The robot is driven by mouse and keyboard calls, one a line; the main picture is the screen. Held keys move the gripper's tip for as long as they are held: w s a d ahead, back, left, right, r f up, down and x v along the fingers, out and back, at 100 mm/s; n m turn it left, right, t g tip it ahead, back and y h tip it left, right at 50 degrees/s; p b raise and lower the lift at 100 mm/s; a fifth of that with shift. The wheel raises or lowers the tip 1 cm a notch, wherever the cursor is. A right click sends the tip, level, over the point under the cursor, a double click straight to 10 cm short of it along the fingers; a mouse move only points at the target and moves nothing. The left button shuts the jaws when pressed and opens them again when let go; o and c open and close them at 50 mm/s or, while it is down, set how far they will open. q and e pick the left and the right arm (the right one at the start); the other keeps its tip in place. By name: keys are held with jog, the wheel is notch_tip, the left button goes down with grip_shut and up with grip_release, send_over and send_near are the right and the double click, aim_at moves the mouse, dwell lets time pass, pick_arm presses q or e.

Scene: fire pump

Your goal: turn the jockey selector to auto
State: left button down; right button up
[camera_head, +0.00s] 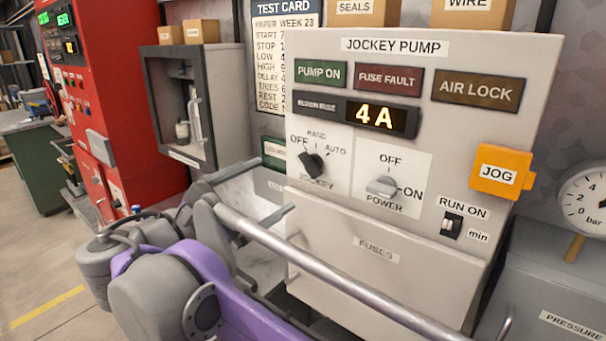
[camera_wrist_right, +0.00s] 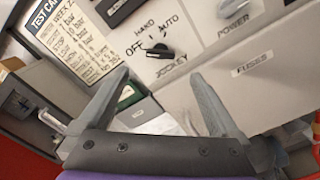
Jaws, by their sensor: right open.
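The jockey selector (camera_head: 312,164) is a black knob on the pale jockey pump panel (camera_head: 470,75), with OFF, HAND and AUTO marked around it. Its bar slants up-left in the head view and seems to point toward OFF. It also shows in the wrist view (camera_wrist_right: 159,51), just beyond the fingertips and roughly centred between them. My right gripper (camera_head: 274,186) is open and empty, below and left of the knob in the head view, apart from it. Its two grey fingers stand wide in the wrist view (camera_wrist_right: 160,76). My left gripper is not in view.
The power switch (camera_head: 382,186) sits right of the selector. An orange JOG button (camera_head: 502,172) and a RUN ON switch (camera_head: 451,225) are further right. A metal rail (camera_head: 335,280) crosses in front of the panel. An open grey cabinet (camera_head: 222,100) stands left.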

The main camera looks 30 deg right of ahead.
aim_at(305, 167)
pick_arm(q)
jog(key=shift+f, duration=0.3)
pick_arm(e)
jog(key=x, duration=1)
jog(key=shift+d, duration=0.1)
